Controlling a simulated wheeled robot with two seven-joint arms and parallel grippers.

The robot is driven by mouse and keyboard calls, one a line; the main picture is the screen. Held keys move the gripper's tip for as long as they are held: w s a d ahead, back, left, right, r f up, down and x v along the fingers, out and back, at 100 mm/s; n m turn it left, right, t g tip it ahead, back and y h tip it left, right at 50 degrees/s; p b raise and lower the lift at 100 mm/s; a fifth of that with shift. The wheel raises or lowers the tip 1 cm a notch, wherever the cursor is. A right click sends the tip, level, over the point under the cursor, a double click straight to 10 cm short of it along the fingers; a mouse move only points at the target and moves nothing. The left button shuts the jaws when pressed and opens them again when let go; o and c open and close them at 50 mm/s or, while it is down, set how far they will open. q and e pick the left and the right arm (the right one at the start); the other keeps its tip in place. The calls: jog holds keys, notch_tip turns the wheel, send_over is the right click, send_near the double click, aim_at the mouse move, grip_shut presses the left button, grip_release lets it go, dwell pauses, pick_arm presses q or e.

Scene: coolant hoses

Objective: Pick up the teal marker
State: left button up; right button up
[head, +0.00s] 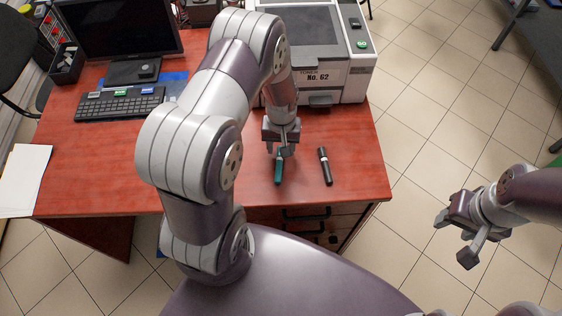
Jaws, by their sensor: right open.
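The teal marker (278,172) lies on the red-brown desk (225,183) near its front edge, roughly pointing toward me. My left gripper (282,150) points down over the marker's far end and hides part of it. I cannot tell whether its fingers touch the marker or how far apart they are. My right gripper (455,239) is open and empty, out over the floor to the right of the desk.
A black marker (325,166) lies close by on the right. A printer (318,50) stands behind, a keyboard (119,103) and monitor (117,25) at the left. White paper (24,178) lies at the left edge. The desk's front middle is mostly clear.

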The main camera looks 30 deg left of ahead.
pick_arm(q)
jog(key=shift+s+a+f, duration=0.1)
jog(key=shift+a+f, duration=0.1)
jog(key=shift+f, duration=0.8)
jog(key=shift+d, duration=0.1)
jog(key=c, duration=0.4)
grip_shut()
jog(key=shift+r, duration=0.15)
jog(key=shift+r, duration=0.3)
jog(key=r, duration=0.2)
jog(key=d+r, duration=0.1)
jog(key=r, duration=0.1)
jog(key=shift+s, duration=0.1)
jog(key=s+d+r, duration=0.2)
jog(key=d+r, duration=0.1)
jog(key=d, duration=0.2)
jog(key=s+d+r+b, duration=0.1)
jog(key=d+r, duration=0.2)
jog(key=d, duration=0.2)
jog(key=shift+s, duration=0.4)
jog(key=shift+a, duration=0.1)
